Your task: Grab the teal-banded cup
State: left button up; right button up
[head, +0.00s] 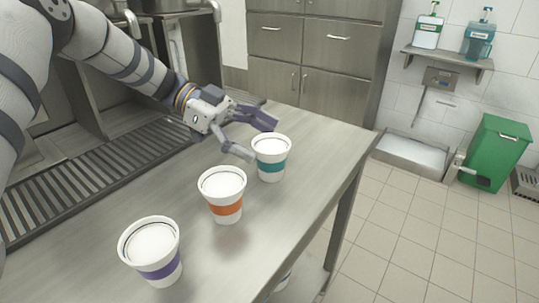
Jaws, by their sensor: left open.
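The teal-banded cup (271,168) is white and stands upright on the steel table, the farthest of three cups in the head view. My left gripper (257,138) comes in from the left and is open at this cup's far left side. One finger is near the cup's left side and the other is beyond its rim. I cannot tell whether either finger touches it. The orange-banded cup (226,209) stands just nearer and to the left. The purple-banded cup (160,270) is nearest. My right gripper is not in view.
The steel table (320,139) is clear beyond and right of the teal-banded cup, up to its right edge. A slotted drain grate (97,168) runs along the left. A green bin (494,152) and a floor sink (412,154) are far right.

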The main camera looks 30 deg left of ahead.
aim_at(266, 142)
pick_arm(q)
jog(key=x, duration=0.3)
jog(key=shift+d, duration=0.1)
jog(key=shift+r, duration=0.1)
jog(key=c, duration=1.3)
jog(key=shift+c, duration=0.2)
